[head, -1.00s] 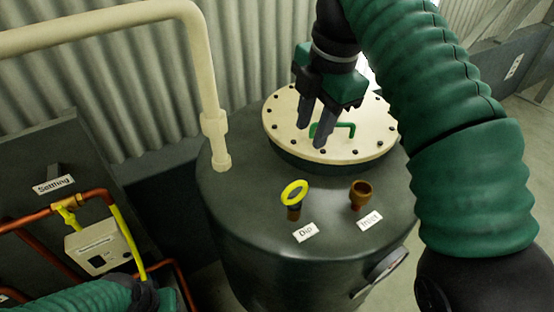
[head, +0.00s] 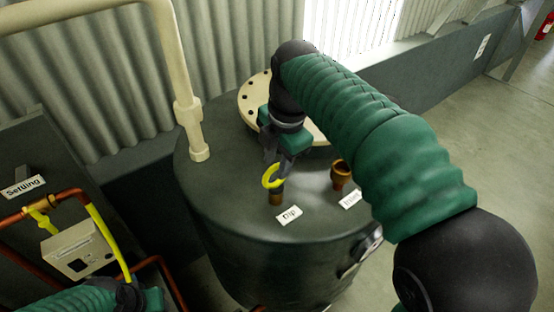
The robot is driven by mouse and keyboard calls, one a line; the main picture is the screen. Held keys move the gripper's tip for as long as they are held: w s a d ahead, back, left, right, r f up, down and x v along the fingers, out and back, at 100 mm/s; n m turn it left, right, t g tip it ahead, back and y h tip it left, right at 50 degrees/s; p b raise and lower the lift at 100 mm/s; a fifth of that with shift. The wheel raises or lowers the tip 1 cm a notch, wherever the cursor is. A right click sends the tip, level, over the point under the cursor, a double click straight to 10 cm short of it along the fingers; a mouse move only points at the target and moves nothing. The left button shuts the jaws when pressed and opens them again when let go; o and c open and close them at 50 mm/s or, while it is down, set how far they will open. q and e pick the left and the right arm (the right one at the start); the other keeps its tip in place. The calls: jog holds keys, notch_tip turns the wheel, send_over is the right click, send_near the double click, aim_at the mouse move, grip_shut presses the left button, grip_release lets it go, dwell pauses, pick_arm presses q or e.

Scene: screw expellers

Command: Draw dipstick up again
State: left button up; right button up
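The dipstick's yellow ring handle (head: 268,178) stands at the brown dip port (head: 277,198) on top of the dark green tank (head: 225,195), behind the "Dip" label (head: 289,215). My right gripper (head: 274,166) points down at the ring from behind, its fingertips at or very near the ring's upper edge. Whether the fingers are parted or closed on the ring cannot be made out. The dipstick's rod is hidden in the tank. My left gripper (head: 145,298) shows only in part at the bottom left edge; its fingertips are not clear.
A brown open inlet cup (head: 340,174) stands close to the right of the dip port. The cream bolted lid (head: 252,99) lies behind my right gripper. A cream pipe (head: 190,120) rises at the tank's left. A "Settling" tank and a boxed gauge (head: 78,250) are at left.

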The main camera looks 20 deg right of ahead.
jog(key=shift+w+a, duration=0.1)
jog(key=shift+a, duration=0.05)
jog(key=c, duration=0.6)
grip_shut()
jog(key=shift+r, duration=0.1)
dwell(0.4)
